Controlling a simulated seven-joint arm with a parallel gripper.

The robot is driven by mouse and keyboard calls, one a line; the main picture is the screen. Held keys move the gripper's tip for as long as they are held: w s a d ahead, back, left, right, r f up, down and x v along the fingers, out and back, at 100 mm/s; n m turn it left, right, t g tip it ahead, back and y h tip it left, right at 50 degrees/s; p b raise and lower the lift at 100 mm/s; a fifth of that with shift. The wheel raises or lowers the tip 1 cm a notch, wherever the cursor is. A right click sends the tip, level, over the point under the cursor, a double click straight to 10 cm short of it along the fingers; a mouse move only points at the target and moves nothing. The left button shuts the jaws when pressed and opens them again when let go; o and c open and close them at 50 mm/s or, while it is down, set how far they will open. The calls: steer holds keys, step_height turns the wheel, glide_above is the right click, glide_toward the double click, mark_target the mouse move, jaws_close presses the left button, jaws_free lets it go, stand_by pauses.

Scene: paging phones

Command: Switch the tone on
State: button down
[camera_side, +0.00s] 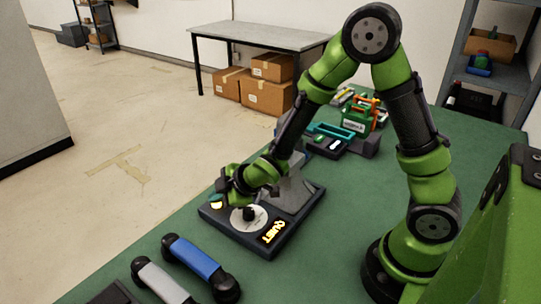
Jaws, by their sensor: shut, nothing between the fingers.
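A dark paging phone base (285,230) lies on the green table. On it are a pale round disc (240,222) with a small dark knob-like part (249,212), a lit yellow-orange label reading "QUIET" (273,232), and a small green and pale spot (216,202) at its left corner. A grey raised block (295,190) stands at its back. My gripper (232,197) is low over the left part of the base, close above the disc. It is shut and empty. The wrist hides part of the base, and I cannot tell whether the fingertips touch it.
A blue handset (195,257) and a grey handset (162,281) lie at the table's front left. Behind the base are a dark device with a teal handle (334,131) and a green and orange device (362,114). Green table between base and arm foot is clear.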

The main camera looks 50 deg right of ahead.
mark_target(219, 206)
steer(key=shift+r, duration=0.45)
stand_by(0.4)
step_height(219, 206, up, 6)
stand_by(0.5)
